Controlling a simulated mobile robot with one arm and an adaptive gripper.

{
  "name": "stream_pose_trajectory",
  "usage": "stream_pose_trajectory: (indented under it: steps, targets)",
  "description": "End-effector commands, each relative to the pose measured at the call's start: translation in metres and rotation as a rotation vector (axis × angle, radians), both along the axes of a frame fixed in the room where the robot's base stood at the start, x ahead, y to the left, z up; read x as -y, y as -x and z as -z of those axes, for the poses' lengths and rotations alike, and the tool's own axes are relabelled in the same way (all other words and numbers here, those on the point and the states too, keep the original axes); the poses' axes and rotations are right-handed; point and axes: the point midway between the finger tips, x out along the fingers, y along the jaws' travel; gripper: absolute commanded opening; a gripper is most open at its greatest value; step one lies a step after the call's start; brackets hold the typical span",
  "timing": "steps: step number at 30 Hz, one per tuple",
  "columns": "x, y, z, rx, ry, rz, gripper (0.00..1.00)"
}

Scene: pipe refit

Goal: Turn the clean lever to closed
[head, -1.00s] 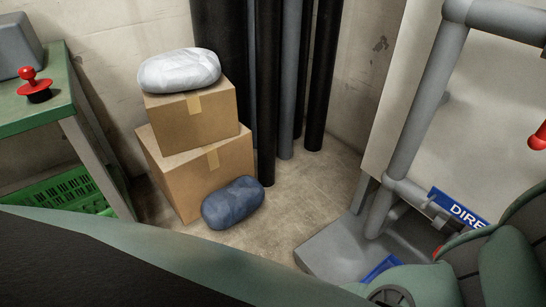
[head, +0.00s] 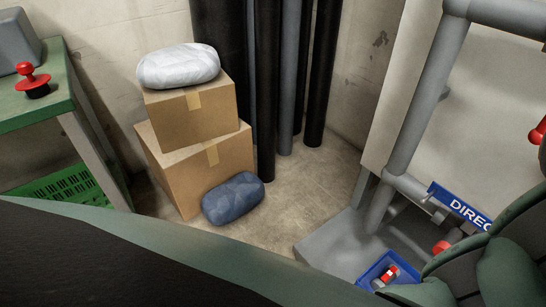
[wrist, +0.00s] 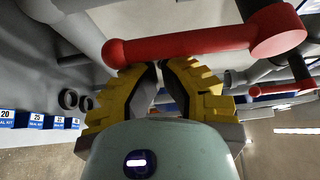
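A long red lever (wrist: 180,46) with a rounded end crosses the top of the wrist view, running to a thick red hub at upper right. My gripper (wrist: 160,66) has yellow toothed fingers with dark inner pads. Its tips come together just below the lever; contact with it cannot be told. Nothing shows held between them. A second red lever (wrist: 284,89) is farther off at right. In the head view a red handle (head: 538,132) shows at the right edge. No label tells which lever is the clean one. My fingers are out of the head view.
Grey pipes (head: 424,100) run up a pale panel at right. A blue sign (head: 460,206) reads "DIREC", the rest hidden by my arm. A blue tray (head: 366,279) holds a red-and-white item. Stacked boxes (head: 195,160) and a green bench (head: 50,95) stand at left. Numbered blue bins (wrist: 35,121) show in the wrist view.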

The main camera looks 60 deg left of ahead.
Motion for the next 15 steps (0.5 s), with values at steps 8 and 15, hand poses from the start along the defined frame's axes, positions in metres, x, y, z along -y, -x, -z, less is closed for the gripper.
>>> stream_pose_trajectory:
  steps: [8,15]
  targets:
    - [-0.0022,0.0002,-0.0001,-0.003,-0.052,0.000,0.00]
    - [-0.0035,0.0004,0.0009,-0.005,-0.086,0.000,0.00]
